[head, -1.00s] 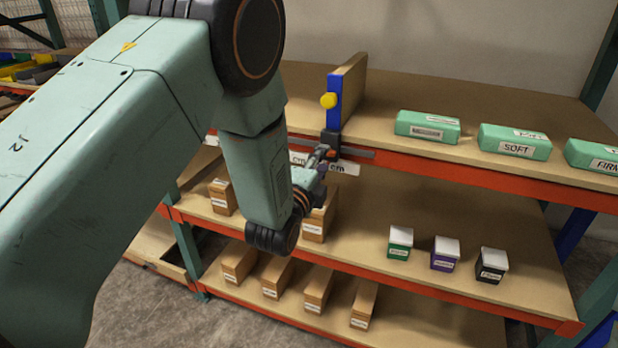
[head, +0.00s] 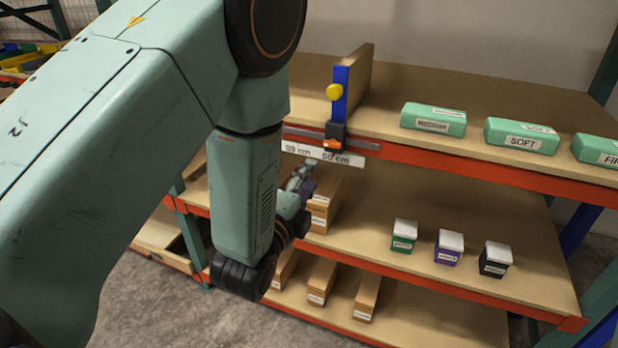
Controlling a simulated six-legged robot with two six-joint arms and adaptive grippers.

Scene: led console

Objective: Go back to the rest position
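My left arm fills the left side of the head view. My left gripper (head: 299,180) is partly hidden behind its own wrist, in front of the middle shelf and below the scale, apart from the slider. Whether its fingers are open or shut does not show. The slider (head: 336,134), black with an orange part, sits on the rail at the front edge of the top shelf, near the "60 cm" label (head: 341,158). A blue-edged upright board (head: 342,88) with a yellow knob (head: 334,92) stands above it. My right gripper is out of view.
Three green boxes (head: 521,136) lie on the top shelf (head: 480,97) at the right. Green, purple and black small boxes (head: 449,247) stand on the middle shelf. Brown cartons (head: 324,205) stand on the middle and lower shelves near my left wrist. Grey floor (head: 150,300) lies below.

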